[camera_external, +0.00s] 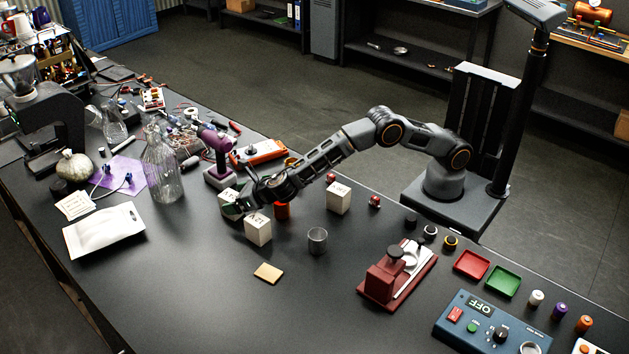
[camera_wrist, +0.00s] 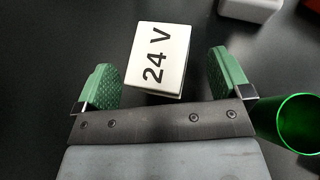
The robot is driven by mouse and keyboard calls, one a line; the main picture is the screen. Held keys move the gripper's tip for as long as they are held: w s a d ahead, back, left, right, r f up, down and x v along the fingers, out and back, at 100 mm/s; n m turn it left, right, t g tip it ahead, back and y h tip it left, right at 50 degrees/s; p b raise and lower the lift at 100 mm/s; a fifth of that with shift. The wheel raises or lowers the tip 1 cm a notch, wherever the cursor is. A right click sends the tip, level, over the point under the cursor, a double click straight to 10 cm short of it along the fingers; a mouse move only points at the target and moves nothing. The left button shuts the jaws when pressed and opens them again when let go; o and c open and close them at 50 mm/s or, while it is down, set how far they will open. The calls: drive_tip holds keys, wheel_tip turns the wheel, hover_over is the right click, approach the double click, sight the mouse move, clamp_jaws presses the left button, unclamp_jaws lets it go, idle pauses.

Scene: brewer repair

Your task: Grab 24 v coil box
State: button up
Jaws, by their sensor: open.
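The 24 V coil box is a white block marked "24 V"; in the wrist view the box (camera_wrist: 160,58) lies ahead of and between my green fingertips, with dark gaps on both sides. My gripper (camera_wrist: 164,84) is open and empty, and its fingers do not touch the box. In the external view my gripper (camera_external: 240,208) is low over the bench, and a white box (camera_external: 228,196) shows beside it, partly hidden by the fingers; its label is not readable there.
A box marked "12 V" (camera_external: 258,231) stands close to my gripper, and another white box (camera_external: 338,198) stands farther right. A green cup (camera_wrist: 292,125) is close to my right finger. A clear glass (camera_external: 317,240) and purple tool (camera_external: 218,155) stand nearby.

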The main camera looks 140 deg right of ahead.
drive_tip(key=shift+w+d+f, duration=0.15)
drive_tip(key=shift+d+f, duration=0.1)
drive_tip(key=shift+d, duration=0.1)
drive_tip(key=shift+c, duration=0.3)
drive_tip(key=c, duration=1.3)
drive_tip(key=shift+r, duration=0.1)
